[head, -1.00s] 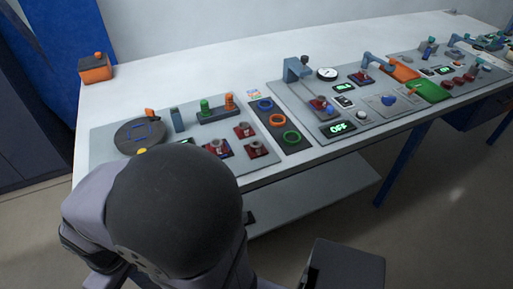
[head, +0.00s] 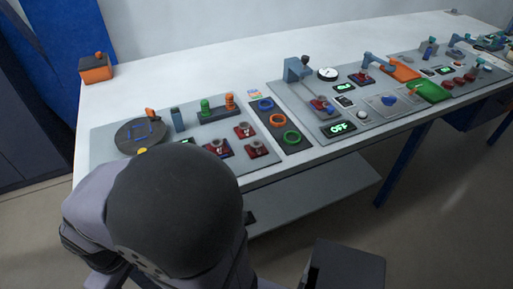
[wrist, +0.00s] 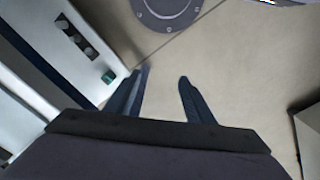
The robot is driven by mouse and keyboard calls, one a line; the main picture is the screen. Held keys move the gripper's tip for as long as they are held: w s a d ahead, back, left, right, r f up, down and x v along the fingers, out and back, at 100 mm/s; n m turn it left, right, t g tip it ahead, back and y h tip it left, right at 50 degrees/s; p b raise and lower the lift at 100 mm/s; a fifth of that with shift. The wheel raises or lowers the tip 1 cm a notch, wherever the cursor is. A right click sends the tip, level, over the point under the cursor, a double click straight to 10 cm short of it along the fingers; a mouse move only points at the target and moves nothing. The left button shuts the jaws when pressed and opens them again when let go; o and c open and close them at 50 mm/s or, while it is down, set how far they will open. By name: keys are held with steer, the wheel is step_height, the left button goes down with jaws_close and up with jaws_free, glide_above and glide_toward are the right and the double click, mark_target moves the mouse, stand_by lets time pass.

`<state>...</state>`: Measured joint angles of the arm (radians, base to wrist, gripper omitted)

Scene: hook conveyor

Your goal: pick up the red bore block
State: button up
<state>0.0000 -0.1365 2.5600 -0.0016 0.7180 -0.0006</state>
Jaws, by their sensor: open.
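Several small red blocks with grey round tops stand on the left grey panel in the head view, among them one at the right (head: 257,148), one behind it (head: 243,130) and one near my arm (head: 220,148). I cannot tell which of them is the red bore block. My gripper (wrist: 163,82) shows in the wrist view with its two dark fingers apart and nothing between them. Bare floor lies beneath it. No red block shows in the wrist view, and the gripper is not visible in the head view.
A round dark turntable (head: 143,134) and a black tray with coloured rings (head: 280,122) flank the blocks. An orange box (head: 96,68) stands at the far left of the white table (head: 180,70). In the wrist view, a small green cube (wrist: 108,76) lies near the left finger.

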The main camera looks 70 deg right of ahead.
steer(key=m+t+h+p, duration=0.1)
steer(key=m+h+p, duration=0.3)
steer(key=m+p, duration=0.9)
glide_toward(256, 141)
steer(key=a+f+m+b, duration=0.1)
steer(key=m+b, duration=0.1)
steer(key=shift+d+p+x, duration=0.2)
steer(key=shift+p+x, duration=0.85)
steer(key=shift+x, duration=2.6)
steer(key=shift+s, duration=0.2)
steer(key=shift+r, duration=0.1)
jaws_close()
